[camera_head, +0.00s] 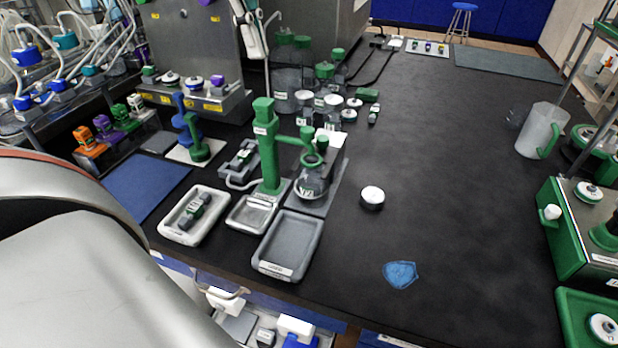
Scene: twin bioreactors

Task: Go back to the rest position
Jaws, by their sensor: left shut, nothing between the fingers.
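A large pale grey part of my left arm (75,270) fills the lower left, close to the camera. I cannot make out any fingers on it, and it hides the floor and part of the bench edge there. No part of my right arm shows. The black bench top (440,170) runs from the front edge to the back. No gripper is seen touching anything on it.
A green stand (268,150) with a glass vessel (312,182) stands near the front edge. Beside it are a grey tray (290,242) and a white tray (170,232). A clear pitcher (538,132) stands at right. The bench middle is mostly clear.

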